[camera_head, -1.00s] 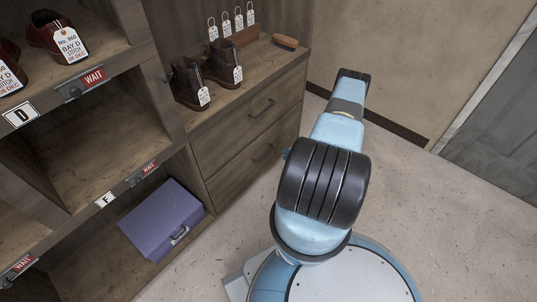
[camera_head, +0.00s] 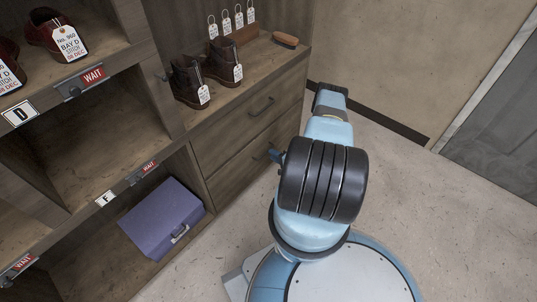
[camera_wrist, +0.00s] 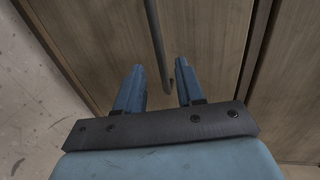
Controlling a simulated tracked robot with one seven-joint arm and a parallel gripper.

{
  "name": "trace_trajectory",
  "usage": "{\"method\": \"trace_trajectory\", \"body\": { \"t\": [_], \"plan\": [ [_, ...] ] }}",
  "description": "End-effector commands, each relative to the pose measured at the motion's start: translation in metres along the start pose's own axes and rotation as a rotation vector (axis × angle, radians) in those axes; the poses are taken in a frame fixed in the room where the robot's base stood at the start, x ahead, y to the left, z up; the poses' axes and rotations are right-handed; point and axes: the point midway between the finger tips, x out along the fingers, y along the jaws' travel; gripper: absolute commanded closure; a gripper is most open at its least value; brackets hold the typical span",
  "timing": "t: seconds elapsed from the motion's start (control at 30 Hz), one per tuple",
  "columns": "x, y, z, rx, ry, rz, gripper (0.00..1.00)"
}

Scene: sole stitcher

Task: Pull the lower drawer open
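The lower drawer (camera_head: 228,172) is a brown wooden front below the upper drawer in the cabinet, and it looks closed. In the head view my gripper (camera_head: 274,155) shows only as a small blue tip at this drawer's front, where its handle is hard to make out. In the wrist view a dark bar handle (camera_wrist: 155,40) runs down the wooden front. My gripper (camera_wrist: 160,66) is open there, one blue finger on each side of the bar, with gaps showing. I cannot tell whether it touches the handle.
The upper drawer (camera_head: 245,115) with its own handle (camera_head: 262,106) is closed. Brown boots (camera_head: 222,62) with tags and a brush (camera_head: 285,40) stand on the cabinet top. A purple case (camera_head: 162,218) sits in the lower left bay. The floor (camera_head: 440,210) at the right is clear.

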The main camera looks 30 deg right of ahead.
Motion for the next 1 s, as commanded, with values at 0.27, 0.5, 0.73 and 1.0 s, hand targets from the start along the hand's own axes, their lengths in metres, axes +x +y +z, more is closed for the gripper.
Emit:
{"method": "trace_trajectory", "body": {
  "t": [0.27, 0.5, 0.73, 1.0],
  "plan": [
    [0.031, 0.0, 0.0, 0.0, 0.0, -0.001, 0.62],
    [0.037, 0.0, 0.0, 0.001, 0.0, 0.0, 0.62],
    [0.037, 0.0, 0.001, 0.001, 0.0, 0.0, 0.69],
    [0.037, 0.0, 0.001, 0.001, -0.001, 0.0, 0.95]
  ]
}}
